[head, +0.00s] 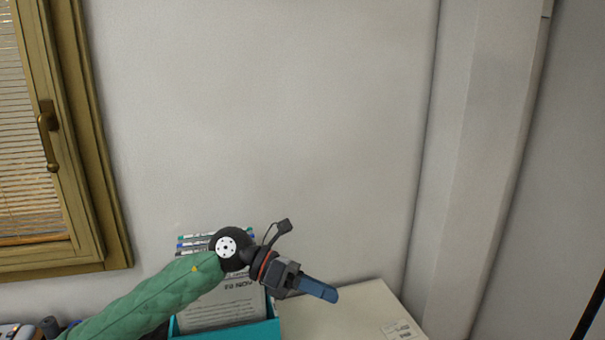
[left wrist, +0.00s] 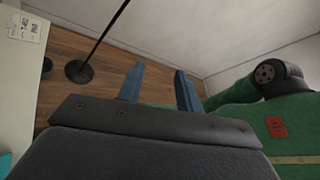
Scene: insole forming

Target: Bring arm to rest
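My left gripper (head: 318,289) reaches in from the lower left in the head view, on my green-sleeved arm. It is above the white table, in front of a teal box, with its blue fingers pointing right and slightly down. In the left wrist view its two blue fingers (left wrist: 158,82) stand apart with nothing between them. My right gripper is not in the head view. A green-covered part of my own body and a dark joint show at the right of the left wrist view.
The teal box (head: 225,330) holds papers or booklets against the wall. A window (head: 60,140) is at the left. A dark pole stand (left wrist: 82,70) is on the wooden floor (left wrist: 60,50).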

